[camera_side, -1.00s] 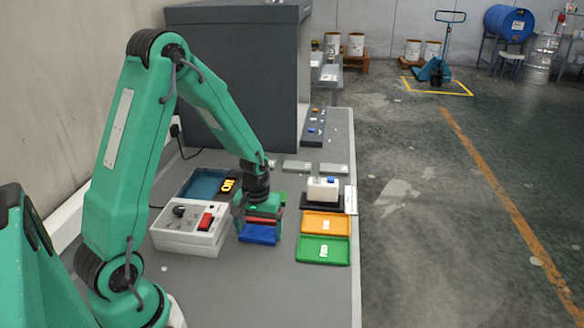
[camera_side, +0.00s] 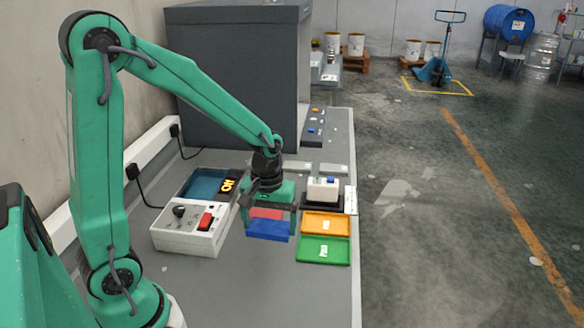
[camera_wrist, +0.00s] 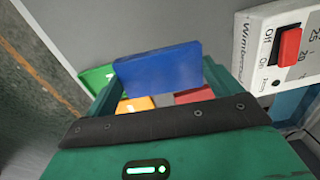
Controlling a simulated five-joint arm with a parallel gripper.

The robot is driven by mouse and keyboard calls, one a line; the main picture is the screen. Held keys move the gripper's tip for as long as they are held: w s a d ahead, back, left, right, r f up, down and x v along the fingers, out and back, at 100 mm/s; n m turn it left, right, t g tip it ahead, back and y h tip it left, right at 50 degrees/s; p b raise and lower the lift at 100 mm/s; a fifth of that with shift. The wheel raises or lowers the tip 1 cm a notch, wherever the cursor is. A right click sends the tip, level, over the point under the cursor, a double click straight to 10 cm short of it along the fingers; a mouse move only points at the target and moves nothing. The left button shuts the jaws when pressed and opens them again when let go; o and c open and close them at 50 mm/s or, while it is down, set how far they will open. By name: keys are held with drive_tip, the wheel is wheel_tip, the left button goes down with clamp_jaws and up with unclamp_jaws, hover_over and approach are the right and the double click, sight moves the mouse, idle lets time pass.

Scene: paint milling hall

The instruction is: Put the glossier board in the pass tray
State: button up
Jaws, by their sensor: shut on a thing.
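My gripper (camera_side: 270,222) is shut on a blue board (camera_side: 267,230), above the bench between the meter box and the trays. In the wrist view the board (camera_wrist: 158,68) spans the space between the fingers. A red piece (camera_side: 266,213) shows just behind it, also in the wrist view (camera_wrist: 194,95); I cannot tell whether it is held too. A green tray (camera_side: 341,257) and an orange tray (camera_side: 342,228) lie to the right. Gloss is hard to compare.
A white meter box (camera_side: 185,240) with a red switch stands left of my gripper. A blue tray (camera_side: 203,184) lies behind it. A white device (camera_side: 322,190) on a black base stands behind the orange tray. The front of the bench is clear.

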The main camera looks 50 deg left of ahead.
sight(274, 235)
drive_tip(key=shift+s+d+r, duration=0.2)
drive_tip(key=shift+d+r, duration=0.3)
drive_tip(key=shift+d, duration=0.25)
drive_tip(key=shift+s+d+r, duration=0.15)
drive_tip(key=shift+d+r, duration=0.3)
drive_tip(key=shift+d, duration=0.3)
drive_tip(key=shift+w, duration=0.1)
drive_tip(key=shift+w+r+m, duration=0.35)
drive_tip(key=shift+w+m, duration=0.05)
drive_tip(key=w+r+m, duration=0.7)
drive_tip(key=shift+r, duration=0.15)
drive_tip(key=shift+d, duration=0.1)
drive_tip(key=s+f+n, duration=0.7)
drive_tip(key=s+f, duration=0.1)
drive_tip(key=shift+n, duration=0.4)
drive_tip(key=w+a+f, duration=0.1)
drive_tip(key=a+f, duration=0.1)
drive_tip(key=a, duration=0.2)
drive_tip(key=a+f, duration=0.2)
drive_tip(key=a, duration=0.1)
drive_tip(key=w+a+f, duration=0.1)
drive_tip(key=a+f, duration=0.2)
drive_tip(key=a, duration=0.1)
drive_tip(key=shift+w+a, duration=0.3)
drive_tip(key=shift+a, duration=0.05)
